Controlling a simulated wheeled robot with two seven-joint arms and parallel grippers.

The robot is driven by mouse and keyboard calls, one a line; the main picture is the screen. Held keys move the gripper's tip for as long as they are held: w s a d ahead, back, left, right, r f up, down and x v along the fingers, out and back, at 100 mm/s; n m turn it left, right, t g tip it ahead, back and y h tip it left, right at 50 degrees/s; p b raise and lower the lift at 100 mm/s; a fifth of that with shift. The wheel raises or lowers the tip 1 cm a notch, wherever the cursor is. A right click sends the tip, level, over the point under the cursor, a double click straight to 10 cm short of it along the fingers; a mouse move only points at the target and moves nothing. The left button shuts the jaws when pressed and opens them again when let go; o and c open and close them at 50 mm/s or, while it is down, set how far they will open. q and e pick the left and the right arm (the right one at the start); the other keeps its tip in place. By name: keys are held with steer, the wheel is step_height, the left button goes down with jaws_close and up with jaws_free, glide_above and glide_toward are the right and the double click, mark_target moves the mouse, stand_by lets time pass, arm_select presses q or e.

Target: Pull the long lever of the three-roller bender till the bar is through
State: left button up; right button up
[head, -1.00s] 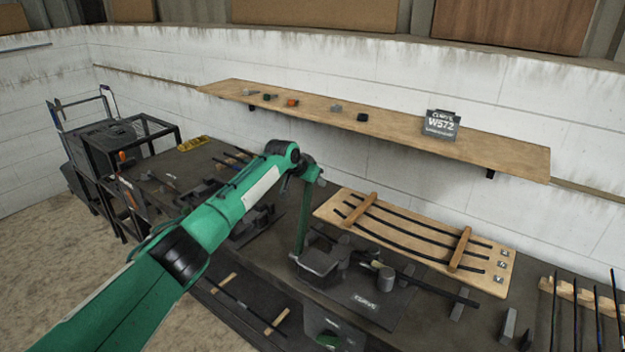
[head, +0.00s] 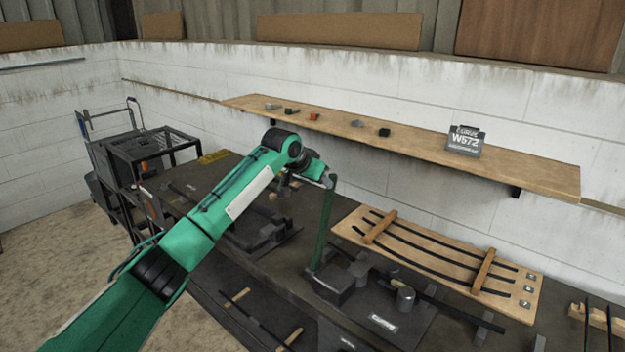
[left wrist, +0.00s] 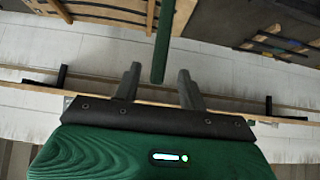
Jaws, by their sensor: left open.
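A dark bar (head: 452,308) runs out to the right of the bender. My left gripper (head: 327,180) is at the lever's upper end. In the left wrist view my left gripper (left wrist: 158,75) is open, and the end of the green lever (left wrist: 163,45) shows between its fingers, with gaps on both sides. My right gripper is out of view.
A wooden board (head: 437,260) with curved dark bars lies behind the bender. A wall shelf (head: 350,128) with small parts and a sign (head: 464,141) runs above the bench. A black cart (head: 150,160) stands at the left. Another dark tool (head: 262,232) sits on the bench left of the bender.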

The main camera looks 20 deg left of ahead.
arm_select(q)
steer(key=v, duration=0.3)
steer(key=shift+s+r+b, duration=0.25)
steer(key=shift+r+b, duration=0.05)
steer(key=shift+b, duration=0.1)
